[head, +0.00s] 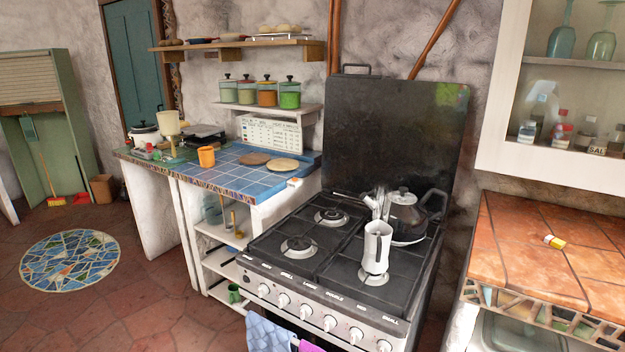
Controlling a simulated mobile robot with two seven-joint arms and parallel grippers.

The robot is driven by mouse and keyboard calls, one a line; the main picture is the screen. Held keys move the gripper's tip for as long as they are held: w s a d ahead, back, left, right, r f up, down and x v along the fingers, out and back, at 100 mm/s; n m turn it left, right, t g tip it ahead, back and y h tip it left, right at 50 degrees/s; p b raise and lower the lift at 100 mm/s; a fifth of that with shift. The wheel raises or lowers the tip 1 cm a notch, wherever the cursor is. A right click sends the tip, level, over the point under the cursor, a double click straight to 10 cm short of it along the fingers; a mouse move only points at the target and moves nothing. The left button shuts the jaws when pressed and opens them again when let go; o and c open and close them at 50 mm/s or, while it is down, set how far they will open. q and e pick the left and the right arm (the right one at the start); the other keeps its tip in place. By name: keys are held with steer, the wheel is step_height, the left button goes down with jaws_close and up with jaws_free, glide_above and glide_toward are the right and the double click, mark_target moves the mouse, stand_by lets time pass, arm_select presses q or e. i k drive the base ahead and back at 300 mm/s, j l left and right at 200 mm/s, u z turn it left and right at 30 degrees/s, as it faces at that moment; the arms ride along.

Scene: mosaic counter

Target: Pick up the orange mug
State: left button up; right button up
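The orange mug (206,157) stands upright on the blue mosaic-tiled counter (232,176), left of the middle of the head view. It is near the counter's front-left part, with nothing in front of it. Neither of my grippers shows in the head view.
Two round flat boards (284,165) lie right of the mug. A cream lamp-like object (170,124) and a white pot (145,134) stand to its left. The black stove (330,235) holds a pale jug (377,250) and a dark kettle (405,212). The floor left of the counter is mostly clear.

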mark_target(206, 154)
steer(key=i+j+z, duration=0.2)
steer(key=j+z, duration=0.15)
steer(key=i+j+z, duration=0.1)
steer(key=j+z, duration=0.3)
steer(key=i+j+z, duration=0.15)
steer(key=j, duration=0.3)
steer(key=j+z, duration=0.2)
steer(key=j, duration=0.25)
steer(key=j+z, duration=0.3)
steer(key=j, duration=3.8)
steer(key=i, duration=0.1)
